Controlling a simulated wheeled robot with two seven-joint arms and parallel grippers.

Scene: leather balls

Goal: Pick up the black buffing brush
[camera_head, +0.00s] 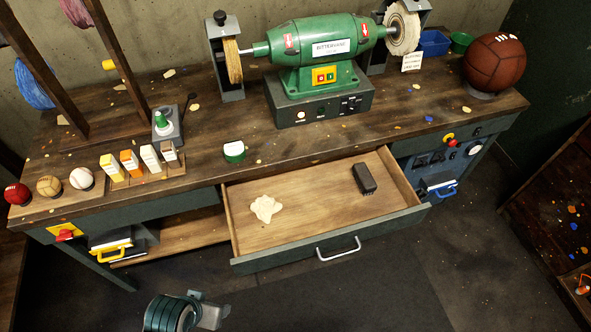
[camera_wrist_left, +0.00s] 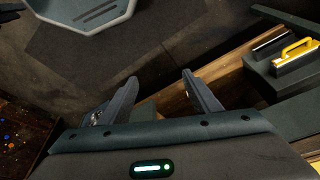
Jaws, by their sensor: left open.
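The black buffing brush (camera_head: 364,179) lies in the right part of the open drawer (camera_head: 310,215), on its wooden floor, in the head view. It does not show in the left wrist view. My left gripper (camera_wrist_left: 160,97) is open and empty, with its two fingers spread apart in the left wrist view. In the head view, part of my left arm shows at the bottom, in front of the drawer and well apart from the brush. My right gripper is in neither view.
A pale crumpled cloth (camera_head: 265,208) lies in the drawer's left part. On the bench above stand a green buffing machine (camera_head: 318,62), small balls, bottles and a large brown ball (camera_head: 494,62).

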